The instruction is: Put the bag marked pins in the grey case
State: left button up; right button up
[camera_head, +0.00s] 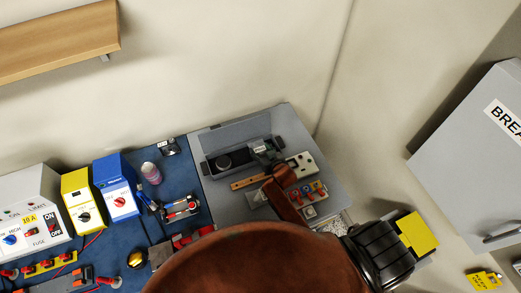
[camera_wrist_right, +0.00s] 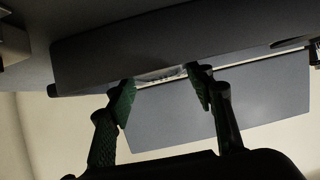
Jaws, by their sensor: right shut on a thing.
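The grey case (camera_head: 225,173) lies open on the grey board, with its lid raised at the back. A dark round thing shows in its left part. My right gripper (camera_head: 266,154) is over the case's right part. In the right wrist view, my right gripper's green-padded fingertips (camera_wrist_right: 161,88) are shut on a thin pale thing with dark marks (camera_wrist_right: 160,75), which seems to be the bag; its label cannot be read. In the head view the gripper and arm hide the bag. My left gripper is not in view.
White, yellow (camera_head: 79,199) and blue (camera_head: 118,187) instrument boxes stand at left. A grey breaker cabinet (camera_head: 475,150) is at right.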

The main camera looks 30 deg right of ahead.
jog(key=shift+f+b, duration=0.3)
jog(key=shift+f, duration=0.25)
jog(key=o, duration=1.4)
jog(key=v, duration=1.2)
